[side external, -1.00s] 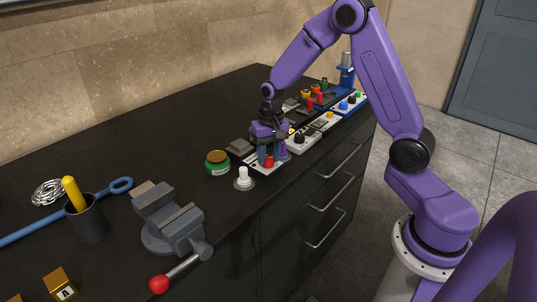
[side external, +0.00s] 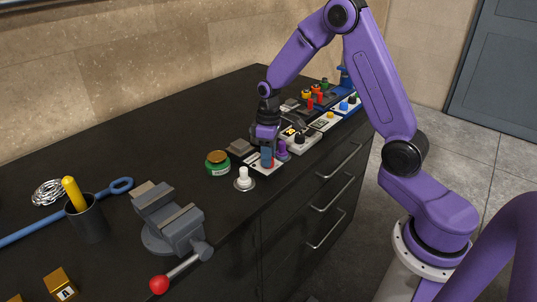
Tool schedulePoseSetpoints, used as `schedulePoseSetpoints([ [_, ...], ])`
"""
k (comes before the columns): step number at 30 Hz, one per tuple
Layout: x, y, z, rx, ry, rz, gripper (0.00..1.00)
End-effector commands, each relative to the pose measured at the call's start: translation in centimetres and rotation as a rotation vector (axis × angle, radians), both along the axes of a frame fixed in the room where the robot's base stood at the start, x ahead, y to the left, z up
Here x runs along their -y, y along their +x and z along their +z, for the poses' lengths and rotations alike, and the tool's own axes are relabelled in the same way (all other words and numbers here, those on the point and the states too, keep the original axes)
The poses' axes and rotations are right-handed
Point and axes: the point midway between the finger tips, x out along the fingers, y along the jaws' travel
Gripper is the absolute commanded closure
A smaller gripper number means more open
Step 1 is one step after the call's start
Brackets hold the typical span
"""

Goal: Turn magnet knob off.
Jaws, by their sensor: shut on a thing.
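A small white panel (side external: 250,158) lies near the front edge of the black bench top, right of the green-lidded jar. My gripper (side external: 267,162) points down over this panel. Its blue-grey fingers are closed around a small red knob, of which only a little shows between them. Whether this is the magnet knob, I cannot read from any label. A purple upright piece (side external: 282,149) stands just right of my fingers, apart from the red knob. The knob's turn position is hidden by the fingers.
The green-lidded jar (side external: 217,162) and a white push-button-like piece (side external: 243,179) stand close by. More panels with a black knob (side external: 300,138) and coloured buttons run back to the right. A grey vise (side external: 170,222) is at front left.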

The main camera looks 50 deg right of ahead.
Motion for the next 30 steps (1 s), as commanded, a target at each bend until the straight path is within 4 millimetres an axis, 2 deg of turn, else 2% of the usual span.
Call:
schedulePoseSetpoints([
  [9,-0.03,0.11,0.09,0.003,0.0,0.129,0.94],
  [26,-0.04,0.12,0.1,0.004,0.0,0.16,0.94],
  [27,-0.04,0.12,0.1,0.004,0.0,0.16,0.57],
  [29,-0.04,0.12,0.09,0.003,-0.001,0.16,0.38],
  [30,-0.05,0.11,0.08,0.003,-0.001,0.159,0.38],
])
